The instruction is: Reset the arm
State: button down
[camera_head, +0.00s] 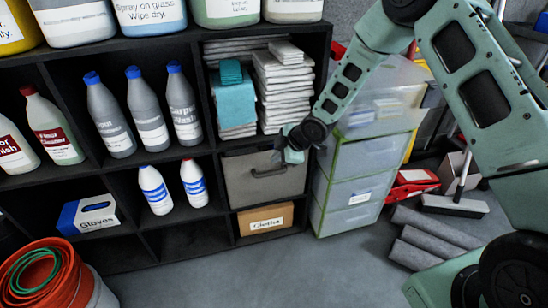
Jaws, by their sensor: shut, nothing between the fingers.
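My green arm reaches in from the upper right. My gripper (284,152) is shut and empty. It is in front of the black shelf unit, just below the stack of white pads or cloths (281,92) and above the grey fabric drawer (262,181) in the picture. I cannot tell whether it touches either. A teal pad stack (234,103) lies left of the white stack, with a small teal block (230,72) on top.
The black shelf (224,147) holds grey bottles (150,115), white bottles (155,190) and a glove box (89,214). A drawer tower (345,190) stands right of it. Grey rolls (420,243) lie on the right floor. The middle floor is clear.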

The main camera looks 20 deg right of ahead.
jog(key=p+v, duration=0.1)
jog(key=v, duration=0.6)
jog(key=s+a+r+m+g+h, duration=0.1)
jog(key=s+a+r+m, duration=0.15)
jog(key=s+r, duration=0.35)
jog(key=s+a+r+m+g+h, duration=0.1)
jog(key=s+a+r+m, duration=0.1)
jog(key=s+a+r, duration=0.35)
jog(key=s+r+m+g+h+p, duration=0.1)
jog(key=s+r+m+g, duration=0.15)
jog(key=s, duration=1.05)
jog(key=s+r+m+g+h, duration=0.15)
jog(key=s+r, duration=0.25)
jog(key=s, duration=0.8)
notch_tip(320, 180, up, 19)
jog(key=p, duration=1.9)
jog(key=shift+w+d+m, duration=0.2)
jog(key=shift+d+m, duration=0.05)
jog(key=shift+m, duration=0.1)
